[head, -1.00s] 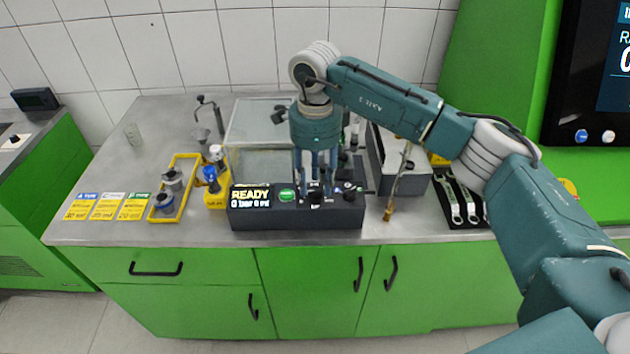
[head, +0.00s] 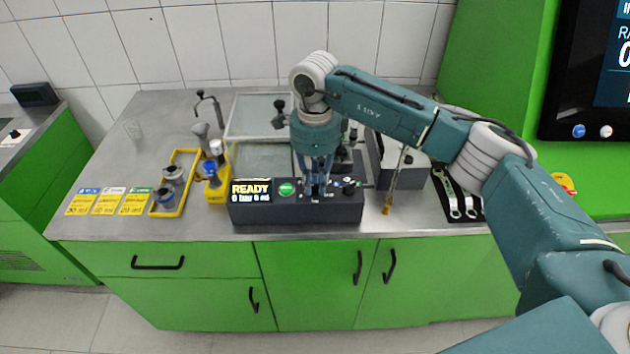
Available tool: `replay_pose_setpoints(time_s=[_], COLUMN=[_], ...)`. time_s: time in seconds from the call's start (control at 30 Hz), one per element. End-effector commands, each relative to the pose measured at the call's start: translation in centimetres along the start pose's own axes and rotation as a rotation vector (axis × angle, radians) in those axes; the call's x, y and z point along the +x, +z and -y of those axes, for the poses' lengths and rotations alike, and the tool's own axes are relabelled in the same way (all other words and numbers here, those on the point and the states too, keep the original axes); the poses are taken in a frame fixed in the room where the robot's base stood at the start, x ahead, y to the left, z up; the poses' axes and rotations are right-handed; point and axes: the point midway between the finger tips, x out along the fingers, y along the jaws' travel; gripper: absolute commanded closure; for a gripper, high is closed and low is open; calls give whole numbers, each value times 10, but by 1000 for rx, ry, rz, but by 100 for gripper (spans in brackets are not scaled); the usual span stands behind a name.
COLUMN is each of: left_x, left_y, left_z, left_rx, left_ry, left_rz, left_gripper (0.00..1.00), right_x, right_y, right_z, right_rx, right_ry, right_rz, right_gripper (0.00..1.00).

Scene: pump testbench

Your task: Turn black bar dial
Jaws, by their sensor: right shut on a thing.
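The dark control box (head: 296,213) stands at the front of the bench, with a lit display (head: 251,191) reading "READY 0 bar" and a green button (head: 286,189) beside it. My right gripper (head: 316,192) points down onto the top panel, right of the green button. Its fingers are close together, shut on a small black dial that they mostly hide. Which way the dial's bar points cannot be told. My left gripper is not in view.
A yellow tray (head: 177,184) with metal parts and several labelled cards (head: 109,203) lie to the left. A brush (head: 388,200) and wrenches (head: 462,200) lie to the right.

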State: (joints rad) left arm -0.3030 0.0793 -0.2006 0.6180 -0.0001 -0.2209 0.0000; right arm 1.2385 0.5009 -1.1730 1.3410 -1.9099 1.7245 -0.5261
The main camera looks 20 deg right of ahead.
Motion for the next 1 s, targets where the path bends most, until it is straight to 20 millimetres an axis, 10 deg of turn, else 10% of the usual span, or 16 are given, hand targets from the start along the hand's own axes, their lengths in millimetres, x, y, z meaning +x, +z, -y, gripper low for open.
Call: replay_pose_setpoints(time_s=[1.0], left_x=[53], left_y=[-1], left_z=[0], left_rx=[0], left_ry=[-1], left_rz=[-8], left_gripper=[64], right_x=[-2], right_y=[5], right_z=[3], right_rx=[664], right_ry=[-6], right_rz=[10], right_gripper=[100])
